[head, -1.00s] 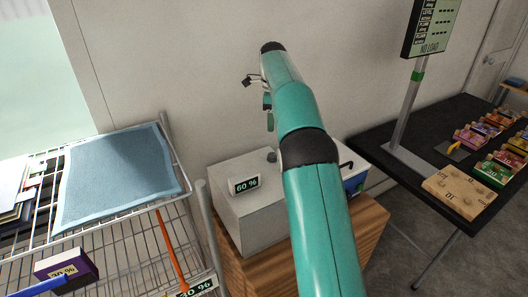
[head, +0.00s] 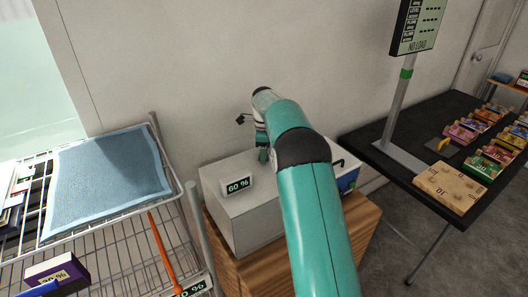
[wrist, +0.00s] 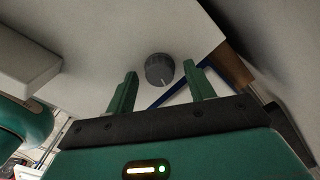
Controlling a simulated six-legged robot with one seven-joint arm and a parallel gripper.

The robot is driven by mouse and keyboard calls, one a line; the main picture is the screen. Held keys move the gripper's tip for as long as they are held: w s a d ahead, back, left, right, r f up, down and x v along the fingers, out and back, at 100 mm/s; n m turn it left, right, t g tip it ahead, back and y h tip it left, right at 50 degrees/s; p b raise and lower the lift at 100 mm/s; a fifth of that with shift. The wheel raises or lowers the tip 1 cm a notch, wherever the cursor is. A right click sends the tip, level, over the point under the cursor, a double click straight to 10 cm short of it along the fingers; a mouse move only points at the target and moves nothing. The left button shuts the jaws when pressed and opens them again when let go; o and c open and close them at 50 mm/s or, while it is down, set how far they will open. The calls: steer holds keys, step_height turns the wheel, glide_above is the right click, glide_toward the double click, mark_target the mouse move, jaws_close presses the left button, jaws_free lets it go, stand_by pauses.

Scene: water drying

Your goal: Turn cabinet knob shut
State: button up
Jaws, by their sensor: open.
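The cabinet (head: 235,214) is a white box on a wooden stand, with a "60 %" display (head: 238,187) on top. Its dark round knob (wrist: 160,69) shows in the wrist view on the white top, with a pale mark on its lower side. My gripper (wrist: 162,90) is open, its two green fingers apart. In the picture the knob lies between and just beyond the fingertips, and nothing is held. I cannot tell the exact gap. In the head view my gripper (head: 263,152) points down over the cabinet top, and the knob is hidden there.
A wire rack (head: 150,240) with a blue cloth (head: 108,180) and a "30 %" sign stands on the left. A black table (head: 400,140) with a scale post (head: 398,105) and colored block sets is on the right. The wall (head: 200,60) rises close behind the cabinet.

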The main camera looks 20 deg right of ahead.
steer(key=c, duration=1)
steer(key=shift+o, duration=0.2)
